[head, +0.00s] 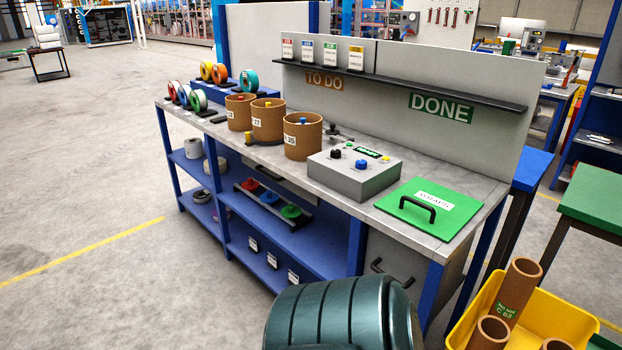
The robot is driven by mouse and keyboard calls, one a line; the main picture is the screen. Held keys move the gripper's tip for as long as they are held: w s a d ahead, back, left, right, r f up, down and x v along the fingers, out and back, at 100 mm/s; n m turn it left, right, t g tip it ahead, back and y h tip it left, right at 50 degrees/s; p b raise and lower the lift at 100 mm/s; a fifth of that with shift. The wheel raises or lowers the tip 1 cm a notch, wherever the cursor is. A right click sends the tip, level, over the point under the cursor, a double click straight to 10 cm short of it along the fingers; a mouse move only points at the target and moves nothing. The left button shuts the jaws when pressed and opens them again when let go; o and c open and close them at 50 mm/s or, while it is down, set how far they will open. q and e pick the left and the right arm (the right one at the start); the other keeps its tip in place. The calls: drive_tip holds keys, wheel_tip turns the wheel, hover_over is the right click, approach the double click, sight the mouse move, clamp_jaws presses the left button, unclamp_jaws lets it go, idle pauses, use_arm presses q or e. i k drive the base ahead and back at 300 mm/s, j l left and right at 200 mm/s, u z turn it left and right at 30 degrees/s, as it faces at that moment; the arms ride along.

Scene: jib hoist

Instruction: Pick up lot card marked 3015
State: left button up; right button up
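Several lot cards stand upright in a row on the dark shelf (440,92) of the grey back panel, on its left part by the TO DO sign (325,81). One has a red top (288,50), one blue (307,52), one green (330,55) and one yellow (356,60). Their print is too small to read, so I cannot tell which is marked 3015. Neither of my grippers is in view.
Below the shelf, the bench carries brown tubs (303,136), a grey button box (355,175) and a green lid with a black handle (428,208). The shelf is bare above the DONE sign (441,108). A yellow bin (550,320) of brown tubes stands front right.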

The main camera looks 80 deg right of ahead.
sight(253, 247)
drive_tip(key=z, duration=2.2)
drive_tip(key=i+j+z, duration=0.15)
drive_tip(key=z, duration=0.95)
drive_tip(key=i+j+z, duration=0.1)
drive_tip(key=j+z, duration=0.25)
drive_tip(key=j, duration=0.2)
drive_tip(key=i+j+z, duration=0.1)
drive_tip(key=j+z, duration=0.2)
drive_tip(key=j, duration=0.25)
drive_tip(key=j+z, duration=0.35)
drive_tip(key=j, duration=0.2)
drive_tip(key=j+z, duration=0.1)
drive_tip(key=j, duration=0.45)
drive_tip(key=k+j, duration=0.1)
drive_tip(key=j, duration=0.4)
drive_tip(key=j+z, duration=0.15)
drive_tip(key=j, duration=0.4)
drive_tip(key=k+j, duration=0.15)
drive_tip(key=j, duration=0.85)
drive_tip(key=k+j, duration=0.15)
drive_tip(key=j, duration=0.8)
drive_tip(key=k+z, duration=0.05)
